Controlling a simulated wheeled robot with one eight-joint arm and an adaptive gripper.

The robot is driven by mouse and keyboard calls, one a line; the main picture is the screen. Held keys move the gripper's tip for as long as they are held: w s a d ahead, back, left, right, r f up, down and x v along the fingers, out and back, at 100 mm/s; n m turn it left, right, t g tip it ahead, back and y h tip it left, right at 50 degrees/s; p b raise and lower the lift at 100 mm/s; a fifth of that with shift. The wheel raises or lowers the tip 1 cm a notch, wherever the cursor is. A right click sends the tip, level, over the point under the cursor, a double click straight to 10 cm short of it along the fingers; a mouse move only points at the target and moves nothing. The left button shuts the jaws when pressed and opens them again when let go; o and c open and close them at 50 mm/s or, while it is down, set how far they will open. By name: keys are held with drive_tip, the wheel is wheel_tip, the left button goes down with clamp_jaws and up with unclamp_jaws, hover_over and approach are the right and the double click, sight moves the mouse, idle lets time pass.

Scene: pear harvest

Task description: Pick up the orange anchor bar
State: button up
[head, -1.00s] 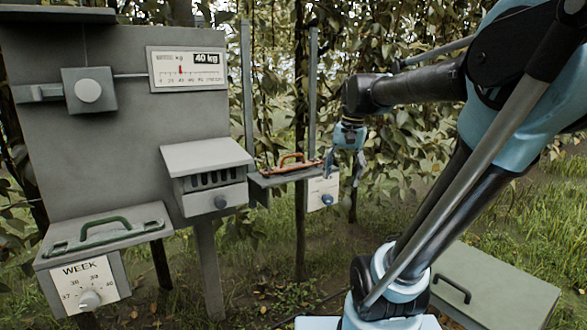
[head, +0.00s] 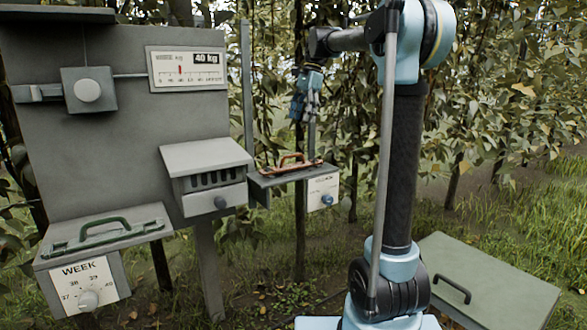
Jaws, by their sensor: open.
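The orange anchor bar (head: 291,165) lies on top of a small grey shelf box (head: 263,183) at the middle of the head view. It is a flat bar with a raised handle loop. My gripper (head: 301,112) is open and empty, pointing down. In the picture it hangs above the bar and slightly to its right, with a clear gap between them. I cannot tell its depth relative to the bar.
A large grey board (head: 120,140) with a 40 kg scale (head: 187,69) stands at left. A slotted box (head: 212,180) sits beside the shelf. A green handle bar (head: 105,233) lies on the WEEK box (head: 84,287). Upright posts (head: 247,90) stand behind the bar. A grey-green lidded box (head: 490,290) is at right.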

approach(281, 169)
drive_tip(key=w+f, duration=0.1)
drive_tip(key=f, duration=0.1)
drive_tip(key=w+d+f, duration=0.1)
drive_tip(key=f, duration=0.4)
drive_tip(key=shift+w+d+f, duration=0.25)
drive_tip(key=shift+w+d, duration=0.1)
drive_tip(key=shift+w, duration=0.05)
drive_tip(key=c, duration=1.2)
